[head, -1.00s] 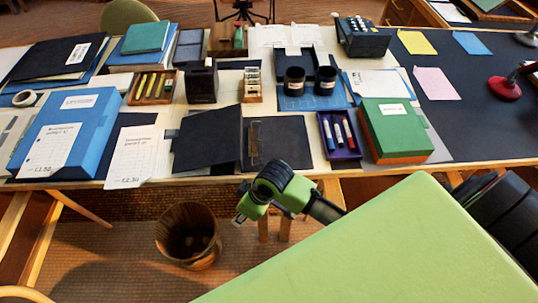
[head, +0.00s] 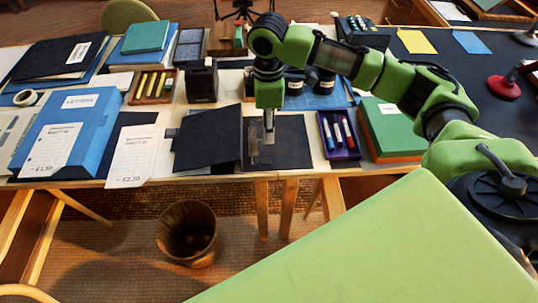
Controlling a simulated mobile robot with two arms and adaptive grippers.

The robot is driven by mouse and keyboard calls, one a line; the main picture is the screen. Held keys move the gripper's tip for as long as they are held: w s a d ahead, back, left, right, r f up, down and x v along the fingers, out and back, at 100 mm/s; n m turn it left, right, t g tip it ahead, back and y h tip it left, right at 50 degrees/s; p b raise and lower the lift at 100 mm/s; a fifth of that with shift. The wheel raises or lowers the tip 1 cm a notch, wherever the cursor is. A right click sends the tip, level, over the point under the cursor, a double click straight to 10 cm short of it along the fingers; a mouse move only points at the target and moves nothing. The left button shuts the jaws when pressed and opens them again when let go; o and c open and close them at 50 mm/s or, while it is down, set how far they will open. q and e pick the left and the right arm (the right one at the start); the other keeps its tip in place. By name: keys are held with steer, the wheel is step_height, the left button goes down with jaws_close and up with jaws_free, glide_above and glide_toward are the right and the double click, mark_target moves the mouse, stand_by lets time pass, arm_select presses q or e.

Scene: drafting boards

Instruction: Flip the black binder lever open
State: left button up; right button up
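The black binder lies open on the table, its left cover (head: 207,140) tilted up a little and its right side (head: 292,143) flat. Its metal lever mechanism (head: 252,147) lies along the left of the flat side, partly hidden by my gripper. My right gripper (head: 269,138) points straight down over the flat side, just right of the mechanism. Its grey fingertips look close to the mechanism, but I cannot tell whether they touch it. The fingers show as one narrow shape, so their opening is unclear. My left gripper is not in view.
A purple tray of markers (head: 338,135) and a green box (head: 393,130) stand to the right. Black cups (head: 327,82) stand behind, partly covered by my arm. A price card (head: 133,155) and blue box file (head: 68,130) lie left. A bin (head: 188,235) stands below.

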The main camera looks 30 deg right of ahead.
mark_target(269, 160)
step_height(269, 160, down, 14)
steer(key=shift+d+r+p, duration=0.1)
steer(key=shift+r+p, duration=0.1)
steer(key=shift+p, duration=0.25)
jaws_close()
